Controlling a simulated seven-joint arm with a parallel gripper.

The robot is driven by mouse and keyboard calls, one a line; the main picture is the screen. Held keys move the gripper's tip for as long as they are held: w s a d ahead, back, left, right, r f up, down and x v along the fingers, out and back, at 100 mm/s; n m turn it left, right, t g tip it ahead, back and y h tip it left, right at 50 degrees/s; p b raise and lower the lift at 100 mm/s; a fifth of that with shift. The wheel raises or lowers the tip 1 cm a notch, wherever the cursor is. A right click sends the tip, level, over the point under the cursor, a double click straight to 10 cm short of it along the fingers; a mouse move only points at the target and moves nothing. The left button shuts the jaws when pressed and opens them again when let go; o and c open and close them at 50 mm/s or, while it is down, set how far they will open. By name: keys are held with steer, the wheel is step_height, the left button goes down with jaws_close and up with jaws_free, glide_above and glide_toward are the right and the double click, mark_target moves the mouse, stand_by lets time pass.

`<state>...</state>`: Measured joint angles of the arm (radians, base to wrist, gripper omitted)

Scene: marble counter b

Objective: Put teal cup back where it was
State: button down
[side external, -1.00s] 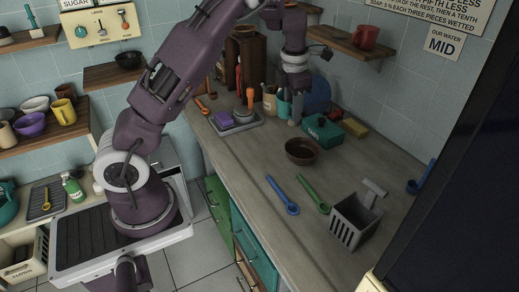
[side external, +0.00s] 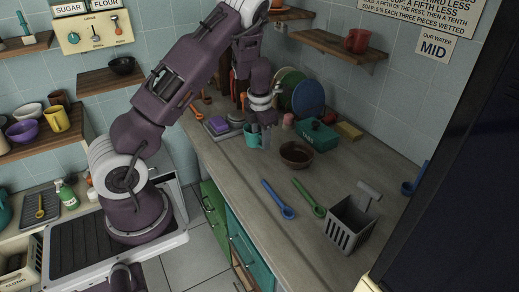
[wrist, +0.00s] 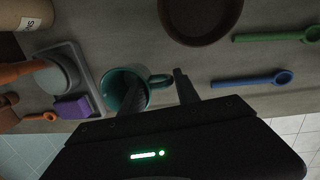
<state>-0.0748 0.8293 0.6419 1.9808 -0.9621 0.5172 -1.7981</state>
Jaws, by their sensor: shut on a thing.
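The teal cup (side external: 251,134) is in my gripper (side external: 263,143) above the counter, left of the brown bowl, in the side view. In the wrist view, the cup (wrist: 111,87) shows its open mouth, with its handle toward the right. My gripper (wrist: 158,80) has one finger inside the cup and the other outside, beyond the handle side, so it is shut on the cup's wall. The cup looks roughly upright. Whether its base touches the counter is hard to tell.
The brown bowl (side external: 296,154) is close on the right. A tray (side external: 222,128) with a purple sponge is on the left. A green box (side external: 319,134) and plates (side external: 308,97) stand behind. Blue (side external: 278,200) and green (side external: 309,198) spoons lie in front. Bare counter (side external: 240,165) lies nearer the front edge.

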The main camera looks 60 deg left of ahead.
steer(key=shift+f, duration=1.95)
steer(key=c, duration=0.9)
jaws_free()
steer(key=shift+f, duration=0.15)
